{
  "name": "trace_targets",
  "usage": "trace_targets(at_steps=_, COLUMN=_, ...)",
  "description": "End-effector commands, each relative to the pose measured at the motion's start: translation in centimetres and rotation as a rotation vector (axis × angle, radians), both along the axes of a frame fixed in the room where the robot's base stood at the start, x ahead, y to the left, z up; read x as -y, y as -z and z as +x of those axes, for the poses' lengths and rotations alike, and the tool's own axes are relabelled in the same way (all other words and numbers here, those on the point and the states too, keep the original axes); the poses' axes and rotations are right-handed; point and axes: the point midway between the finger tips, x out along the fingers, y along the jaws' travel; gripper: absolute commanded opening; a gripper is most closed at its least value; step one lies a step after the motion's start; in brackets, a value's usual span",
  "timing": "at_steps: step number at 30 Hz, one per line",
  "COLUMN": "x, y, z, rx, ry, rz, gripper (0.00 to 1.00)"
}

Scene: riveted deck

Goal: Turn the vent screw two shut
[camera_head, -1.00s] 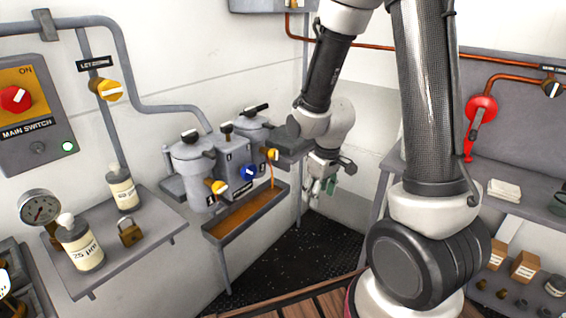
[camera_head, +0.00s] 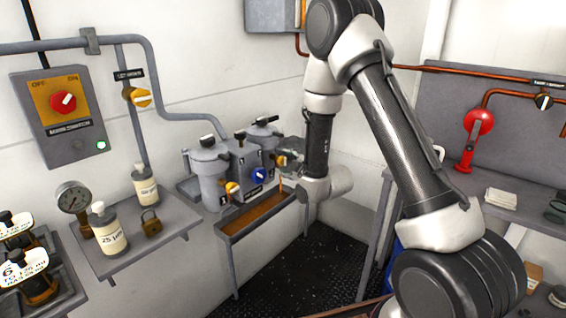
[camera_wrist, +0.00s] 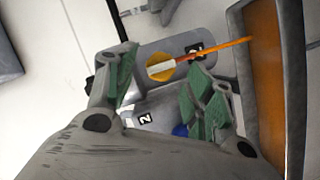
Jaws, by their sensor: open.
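The vent screw with the number 2 plate beside it is a round yellow knob (camera_wrist: 160,67) with a pale bar across it, on a grey canister. A thin orange stream (camera_wrist: 215,53) runs from it toward the drain trough (camera_wrist: 240,40). My gripper (camera_wrist: 163,76) is open, its green-padded fingers on either side of the knob in the wrist view; I cannot tell whether they touch it. In the head view my gripper (camera_head: 290,154) is at the right canister (camera_head: 262,132) and mostly hides that knob.
A blue selector knob (camera_head: 259,174) and another yellow screw (camera_head: 232,188) sit close to the left of my gripper. The trough (camera_head: 262,224) stands below.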

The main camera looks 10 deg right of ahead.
Motion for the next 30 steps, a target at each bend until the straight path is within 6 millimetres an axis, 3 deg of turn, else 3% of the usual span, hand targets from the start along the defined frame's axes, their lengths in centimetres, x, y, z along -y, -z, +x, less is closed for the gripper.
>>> trace_targets(at_steps=6, x=-0.9, y=0.7, z=3.0, rx=-0.001, ry=0.000, rz=0.002, gripper=0.53)
trace_targets(at_steps=17, x=-1.2, y=0.9, z=3.8, rx=-0.003, ry=0.000, rz=0.002, gripper=0.53)
trace_targets(at_steps=25, x=-1.2, y=0.9, z=3.8, rx=-0.003, ry=0.000, rz=0.002, gripper=0.07)
trace_targets(at_steps=30, x=-1.2, y=0.9, z=3.8, rx=-0.004, ry=0.000, rz=0.004, gripper=0.07)
